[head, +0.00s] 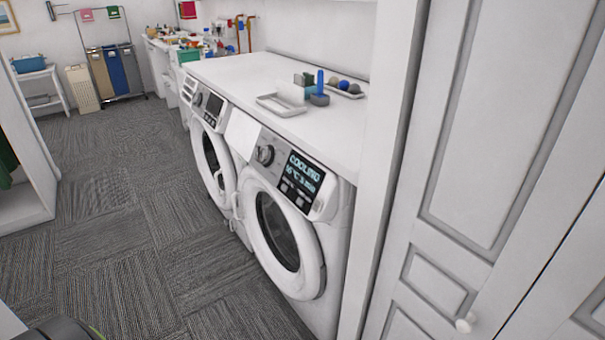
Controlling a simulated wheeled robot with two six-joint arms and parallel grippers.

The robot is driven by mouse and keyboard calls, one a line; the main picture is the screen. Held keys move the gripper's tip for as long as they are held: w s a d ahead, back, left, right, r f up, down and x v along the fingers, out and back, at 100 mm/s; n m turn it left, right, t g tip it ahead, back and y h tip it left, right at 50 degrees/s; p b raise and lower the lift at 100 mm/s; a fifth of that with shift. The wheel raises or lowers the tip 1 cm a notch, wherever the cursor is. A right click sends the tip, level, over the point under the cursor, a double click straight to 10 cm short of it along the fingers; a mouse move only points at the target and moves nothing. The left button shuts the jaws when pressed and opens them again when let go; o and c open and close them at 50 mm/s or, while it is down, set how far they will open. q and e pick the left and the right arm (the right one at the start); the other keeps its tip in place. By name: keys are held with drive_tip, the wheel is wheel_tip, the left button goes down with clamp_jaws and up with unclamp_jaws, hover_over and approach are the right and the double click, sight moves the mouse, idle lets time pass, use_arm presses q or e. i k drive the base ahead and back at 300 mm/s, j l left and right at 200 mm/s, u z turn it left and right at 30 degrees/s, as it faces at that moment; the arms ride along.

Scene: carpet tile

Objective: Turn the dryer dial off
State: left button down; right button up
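The near white front-loading machine (326,237) has a lit display (303,172) that reads "COOLING" with a smaller line of digits below. Its round dial (265,155) sits on the grey panel left of the display. The dial's pointer position is too small to read. Its round door (278,232) looks closed. Neither of my grippers shows in the head view.
A second white machine (207,145) stands beyond the first. A white worktop (240,75) over both carries a tray (281,104) and small items. A white panelled door (480,130) stands at the right. Carpet floor (130,230) in front is clear.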

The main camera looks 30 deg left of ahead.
sight(263, 154)
drive_tip(key=j+u, duration=0.1)
drive_tip(key=u, duration=1.15)
drive_tip(key=i+j+z, duration=0.15)
drive_tip(key=z, duration=0.25)
drive_tip(key=i+j+z, duration=0.1)
drive_tip(key=z, duration=0.35)
drive_tip(key=j+z, duration=0.4)
drive_tip(key=i+j+z, duration=0.1)
drive_tip(key=z, duration=0.3)
drive_tip(key=j, duration=0.1)
